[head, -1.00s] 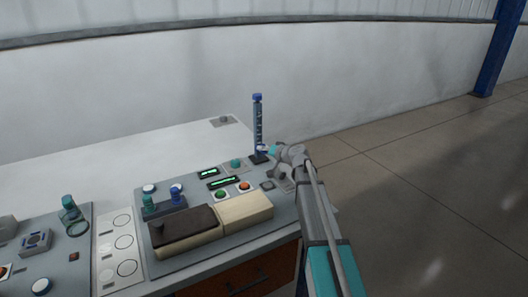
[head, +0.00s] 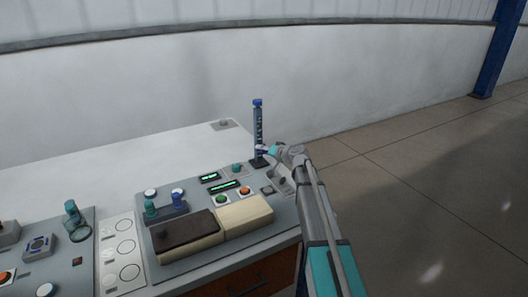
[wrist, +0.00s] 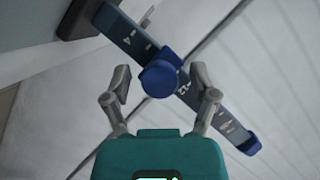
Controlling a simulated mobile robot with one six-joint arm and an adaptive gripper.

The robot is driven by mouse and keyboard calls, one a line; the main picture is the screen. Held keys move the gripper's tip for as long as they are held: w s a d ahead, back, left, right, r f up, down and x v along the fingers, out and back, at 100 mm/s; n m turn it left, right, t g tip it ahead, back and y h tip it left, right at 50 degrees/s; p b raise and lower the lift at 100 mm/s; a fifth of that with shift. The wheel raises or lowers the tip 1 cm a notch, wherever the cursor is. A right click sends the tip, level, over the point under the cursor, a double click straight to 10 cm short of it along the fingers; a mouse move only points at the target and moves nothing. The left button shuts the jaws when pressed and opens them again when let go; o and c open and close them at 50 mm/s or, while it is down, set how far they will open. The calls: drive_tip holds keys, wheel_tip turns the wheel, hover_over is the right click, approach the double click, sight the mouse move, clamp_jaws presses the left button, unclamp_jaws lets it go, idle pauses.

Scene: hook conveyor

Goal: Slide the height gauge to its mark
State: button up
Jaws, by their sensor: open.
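The height gauge (head: 258,122) is a dark blue upright post with pale scale marks and a blue cap, standing on a dark foot at the panel's back right corner. In the wrist view the gauge (wrist: 236,131) runs diagonally, with a round blue knob (wrist: 160,76) partway along it. My gripper (head: 266,150) is beside the lower part of the post. In the wrist view its open fingers (wrist: 160,82) are on either side of the knob, with gaps visible. I cannot make out the target mark.
The grey control panel (head: 150,262) carries green displays (head: 222,186), a green button (head: 222,199), an orange button (head: 245,190), blue-green knobs (head: 177,195) and a brown and cream block (head: 190,236). The white tabletop (head: 100,168) behind is mostly clear. Open floor lies right.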

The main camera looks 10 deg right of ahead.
sight(271, 210)
drive_tip(key=shift+f, duration=0.1)
